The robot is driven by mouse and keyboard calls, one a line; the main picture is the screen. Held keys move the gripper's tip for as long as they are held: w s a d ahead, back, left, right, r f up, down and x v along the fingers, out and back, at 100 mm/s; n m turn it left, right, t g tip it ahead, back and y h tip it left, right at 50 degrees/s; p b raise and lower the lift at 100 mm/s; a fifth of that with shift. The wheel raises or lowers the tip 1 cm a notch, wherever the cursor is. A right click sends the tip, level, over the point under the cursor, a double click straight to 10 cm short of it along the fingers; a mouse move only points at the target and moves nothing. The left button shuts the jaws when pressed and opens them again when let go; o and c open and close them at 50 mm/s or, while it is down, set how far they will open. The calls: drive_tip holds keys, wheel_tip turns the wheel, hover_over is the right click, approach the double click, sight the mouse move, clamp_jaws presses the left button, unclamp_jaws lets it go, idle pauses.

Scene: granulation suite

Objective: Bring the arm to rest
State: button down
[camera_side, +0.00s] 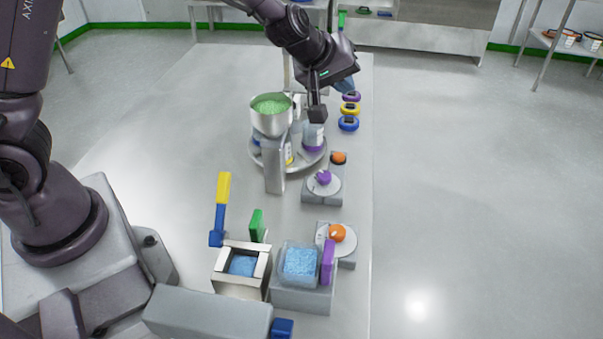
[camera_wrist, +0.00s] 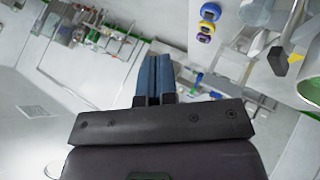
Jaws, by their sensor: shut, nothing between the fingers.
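My gripper (camera_side: 345,84) is at the far end of the bench in the side view, raised above it. Its blue fingers are together and empty, which also shows in the wrist view (camera_wrist: 153,78). The fingers appear near the colored ring-like items, without visible contact. My arm reaches in from the top of the side view and is bent downward at the wrist.
A metal bowl of green granules (camera_side: 271,112) stands above a round turntable (camera_side: 288,168) with bottles. Purple, yellow and blue items (camera_side: 349,109) line the right edge. Two scales (camera_side: 322,187) (camera_side: 337,241) and containers of blue granules (camera_side: 300,262) stand nearer.

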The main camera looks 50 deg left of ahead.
drive_tip(key=s+d+r+m+h, duration=0.1)
drive_tip(key=s+r+m+h, duration=0.15)
drive_tip(key=s+r, duration=0.4)
drive_tip(key=s+a+r+m+g+y, duration=0.1)
drive_tip(key=s+m, duration=0.3)
drive_tip(key=s, duration=0.7)
drive_tip(key=s+a+r+m+g+y, duration=0.1)
drive_tip(key=s+r+m, duration=0.3)
drive_tip(key=s, duration=0.8)
drive_tip(key=shift+a+r+g, duration=0.25)
drive_tip(key=shift+a+g, duration=0.2)
drive_tip(key=shift+g, duration=0.15)
drive_tip(key=shift+s, duration=0.1)
idle(0.6)
drive_tip(key=w+d+f+n+t+h, duration=0.1)
drive_tip(key=w+d+f+n, duration=0.15)
drive_tip(key=w, duration=0.65)
drive_tip(key=w+d+f+n+h, duration=0.15)
drive_tip(key=w+n, duration=0.25)
drive_tip(key=w, duration=0.6)
drive_tip(key=w+a+f+n+y, duration=0.3)
drive_tip(key=w+f+n, duration=0.1)
drive_tip(key=w+f, duration=0.3)
drive_tip(key=w+a+f+n+t+y, duration=0.1)
drive_tip(key=w+a+f+n+y, duration=0.2)
drive_tip(key=w+f, duration=0.4)
wheel_tip(320, 180, down, 2)
drive_tip(key=shift+f+n+t+y, duration=0.1)
drive_tip(key=shift+n+t+y, duration=0.2)
drive_tip(key=shift+n+y, duration=0.2)
